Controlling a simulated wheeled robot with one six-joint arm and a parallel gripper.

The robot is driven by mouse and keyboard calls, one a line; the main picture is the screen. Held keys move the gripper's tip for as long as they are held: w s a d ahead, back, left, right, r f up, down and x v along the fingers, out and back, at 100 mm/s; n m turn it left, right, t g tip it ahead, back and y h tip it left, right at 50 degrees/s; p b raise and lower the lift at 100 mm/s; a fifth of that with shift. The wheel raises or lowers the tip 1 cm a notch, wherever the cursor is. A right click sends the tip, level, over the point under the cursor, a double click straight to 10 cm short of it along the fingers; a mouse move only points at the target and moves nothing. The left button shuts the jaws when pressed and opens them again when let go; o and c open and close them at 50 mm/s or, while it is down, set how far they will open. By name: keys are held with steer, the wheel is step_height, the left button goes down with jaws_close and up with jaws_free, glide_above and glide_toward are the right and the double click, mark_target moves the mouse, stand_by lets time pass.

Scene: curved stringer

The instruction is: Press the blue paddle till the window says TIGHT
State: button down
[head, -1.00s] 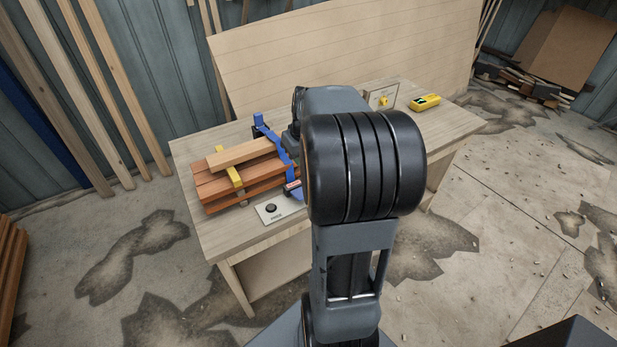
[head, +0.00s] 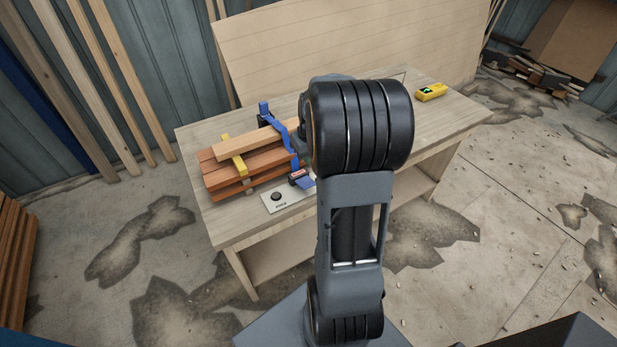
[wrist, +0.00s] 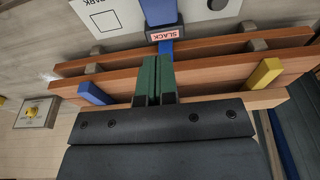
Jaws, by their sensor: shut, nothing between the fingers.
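A stack of boards (head: 245,160) lies on the workbench, crossed by a long, bent blue piece (head: 290,148). A small window (wrist: 167,34) on the blue fitting reads SLACK in the wrist view. A flat blue part (wrist: 158,10) sticks out past the window, and a blue block (wrist: 95,93) lies against the boards at left. I cannot tell for certain which blue part is the paddle. My gripper (wrist: 152,62) has green fingers, shut and empty, over the boards and pointing toward the window. Whether they touch anything is unclear. In the head view my arm hides the gripper.
A yellow strip (head: 234,160) crosses the boards. A pale plate (head: 288,195) with a black knob (head: 276,196) sits at the bench's front edge. A yellow device (head: 431,92) lies at the right of the workbench (head: 235,228). A panel with a yellow knob (wrist: 34,112) shows at left.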

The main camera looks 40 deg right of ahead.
mark_target(307, 183)
step_height(307, 183, down, 8)
steer(key=shift+w+f+p, duration=0.1)
steer(key=shift+p, duration=0.2)
steer(key=shift+f, duration=0.6)
